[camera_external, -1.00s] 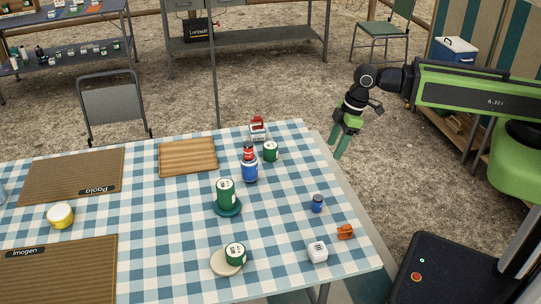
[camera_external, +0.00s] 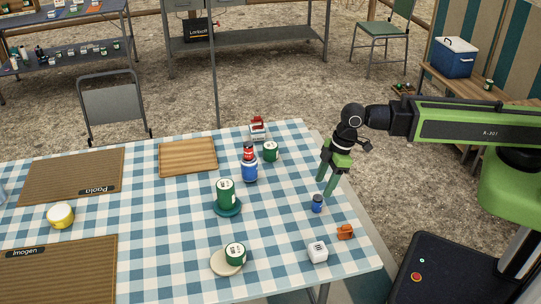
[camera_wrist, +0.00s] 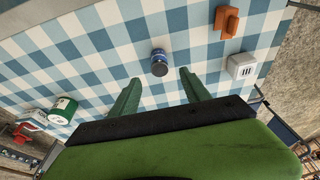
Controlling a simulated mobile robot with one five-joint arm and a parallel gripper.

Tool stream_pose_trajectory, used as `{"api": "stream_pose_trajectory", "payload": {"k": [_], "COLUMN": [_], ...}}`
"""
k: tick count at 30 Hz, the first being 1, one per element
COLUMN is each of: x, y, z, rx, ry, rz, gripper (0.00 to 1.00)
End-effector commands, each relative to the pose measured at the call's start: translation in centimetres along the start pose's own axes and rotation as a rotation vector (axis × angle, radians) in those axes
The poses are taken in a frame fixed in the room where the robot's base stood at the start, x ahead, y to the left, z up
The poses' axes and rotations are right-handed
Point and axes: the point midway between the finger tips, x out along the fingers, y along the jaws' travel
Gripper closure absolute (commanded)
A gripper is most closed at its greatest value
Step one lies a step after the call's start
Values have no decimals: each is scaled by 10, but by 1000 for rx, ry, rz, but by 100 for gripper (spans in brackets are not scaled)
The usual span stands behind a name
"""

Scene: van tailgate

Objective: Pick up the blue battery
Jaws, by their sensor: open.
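The blue battery (camera_external: 317,204), a small blue cylinder with a dark top, stands upright on the checkered tablecloth near the right side of the table. In the wrist view the blue battery (camera_wrist: 159,63) is just beyond the fingertips, lined up with the gap between them. My gripper (camera_external: 324,187) is open and empty, its green fingers pointing down close above the battery. Its two fingers also show in the wrist view (camera_wrist: 160,78), apart, with nothing between them.
An orange object (camera_external: 345,232) and a white cube (camera_external: 317,252) lie nearer the front right corner. The cloth immediately around the battery is clear.

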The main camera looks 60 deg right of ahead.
Motion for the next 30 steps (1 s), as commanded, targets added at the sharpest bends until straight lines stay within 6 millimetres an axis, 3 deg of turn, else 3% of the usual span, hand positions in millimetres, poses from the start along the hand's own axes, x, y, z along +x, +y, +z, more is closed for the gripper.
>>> {"api": "stream_pose_trajectory", "payload": {"k": [1, 8, 17, 25, 30], "x": [9, 14, 65, 64, 64], "y": [0, 0, 0, 0, 0], "z": [1, 0, 1, 0, 0], "rx": [0, 0, -1, 0, 0], "ry": [0, 0, 0, 0, 0], "rz": [0, 0, 0, 0, 0], "gripper": [45, 45, 45, 45, 67]}}
